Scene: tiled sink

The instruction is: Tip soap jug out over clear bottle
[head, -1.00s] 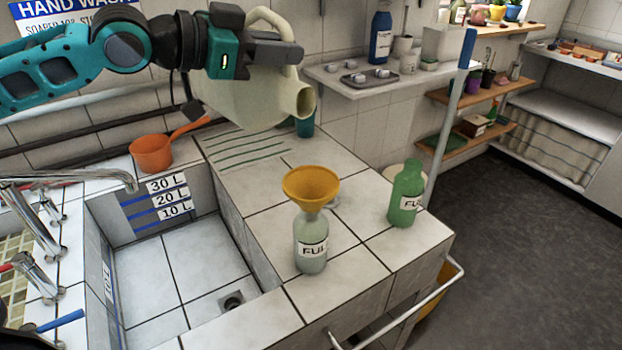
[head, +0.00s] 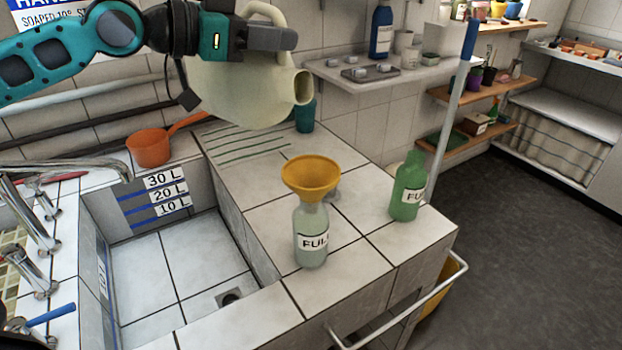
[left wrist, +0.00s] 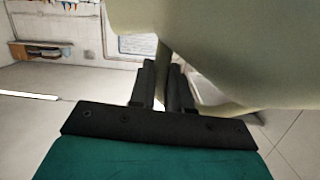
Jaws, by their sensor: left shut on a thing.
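The cream soap jug (head: 238,92) is held in the air by my left gripper (head: 272,38), which is shut on its handle. The jug is tilted, with its round mouth facing right, above and behind the clear bottle. The clear bottle (head: 311,242) stands upright on the tiled counter with an orange-yellow funnel (head: 311,176) in its neck. No liquid shows coming from the jug. In the left wrist view the jug's body (left wrist: 235,45) fills the upper right, and the gripper fingers (left wrist: 163,85) close around the handle. My right gripper is not in view.
A green bottle (head: 407,186) stands right of the clear bottle. An orange pan (head: 150,148) sits by the sink (head: 190,275). A teal cup (head: 305,117) stands behind on the counter. A grey pole (head: 451,110) and a wall shelf (head: 345,75) are at the right.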

